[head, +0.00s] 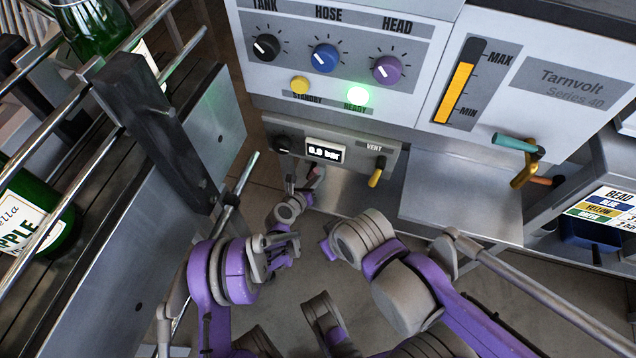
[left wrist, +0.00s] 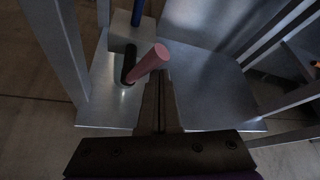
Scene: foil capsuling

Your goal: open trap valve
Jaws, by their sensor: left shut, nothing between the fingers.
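A short lever with a pink-red handle (left wrist: 150,62) and a dark shaft stands over a grey metal plate in the left wrist view. I take it as the trap valve, though no label on it shows. A small pink tip (head: 316,171) shows below the gauge panel in the head view. My left gripper (head: 291,184) is under that panel. In the left wrist view its fingers (left wrist: 160,82) are shut and empty, their tips close to the pink handle; whether they touch it I cannot tell.
The panel above has a gauge display (head: 325,150) reading 0.0 bar and a yellow vent lever (head: 377,172). A teal-handled lever (head: 515,141) is at right. A conveyor rail (head: 160,130) with green bottles (head: 40,215) stands left. A blue rod (left wrist: 137,12) stands behind the pink lever.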

